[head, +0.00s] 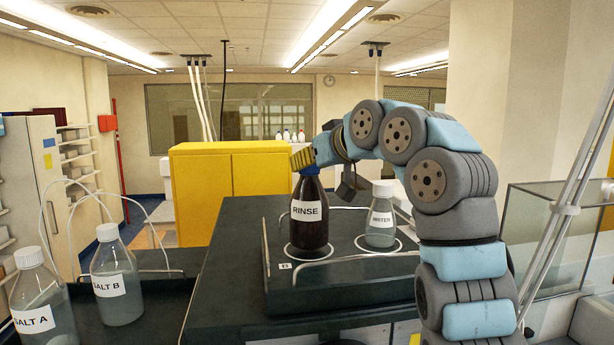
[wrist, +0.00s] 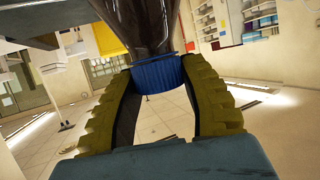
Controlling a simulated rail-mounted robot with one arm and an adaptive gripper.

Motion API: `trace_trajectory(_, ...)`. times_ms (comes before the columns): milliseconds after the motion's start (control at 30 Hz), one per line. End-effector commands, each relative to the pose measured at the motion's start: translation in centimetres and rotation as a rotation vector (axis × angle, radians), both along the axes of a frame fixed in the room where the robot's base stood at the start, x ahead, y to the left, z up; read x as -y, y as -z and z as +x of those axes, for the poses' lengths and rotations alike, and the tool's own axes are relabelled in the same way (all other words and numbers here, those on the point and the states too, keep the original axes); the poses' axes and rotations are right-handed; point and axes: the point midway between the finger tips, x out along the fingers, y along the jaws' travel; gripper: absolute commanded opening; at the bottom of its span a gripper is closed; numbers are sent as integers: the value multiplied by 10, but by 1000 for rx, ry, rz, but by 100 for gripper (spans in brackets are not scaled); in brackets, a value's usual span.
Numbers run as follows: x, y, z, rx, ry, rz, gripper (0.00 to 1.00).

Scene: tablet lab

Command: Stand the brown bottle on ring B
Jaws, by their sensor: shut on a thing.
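The brown bottle (head: 310,232), dark with a white RINSE label, is upright on the black tray at ring B (head: 290,251). Its base appears inside the ring's white outline; I cannot tell whether it touches the surface or hovers just above. A small B tag (head: 285,266) is in front of the ring. My gripper (head: 304,159) is at the bottle's top, shut on its cap. In the wrist view, the blue cap (wrist: 158,74) sits between the two yellow-ridged fingers (wrist: 160,92), with the dark bottle body (wrist: 148,25) beyond it.
A clear WATER bottle (head: 380,222) stands on another ring, right of the brown bottle. Low rails (head: 355,260) edge the tray (head: 350,285). SALT A (head: 38,295) and SALT B (head: 118,285) bottles with tubes stand at left. A yellow cabinet (head: 230,195) is behind; a glass tank (head: 545,245) is at right.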

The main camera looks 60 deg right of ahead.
Motion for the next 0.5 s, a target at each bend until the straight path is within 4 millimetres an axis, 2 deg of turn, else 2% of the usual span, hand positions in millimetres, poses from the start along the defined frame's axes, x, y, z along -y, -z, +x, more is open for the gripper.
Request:
trace_trajectory(33,1,8,-1,3,1,-3,3)
trace_trajectory(100,1,13,-2,2,1,-3,3)
trace_trajectory(500,1,15,-1,3,1,-2,3)
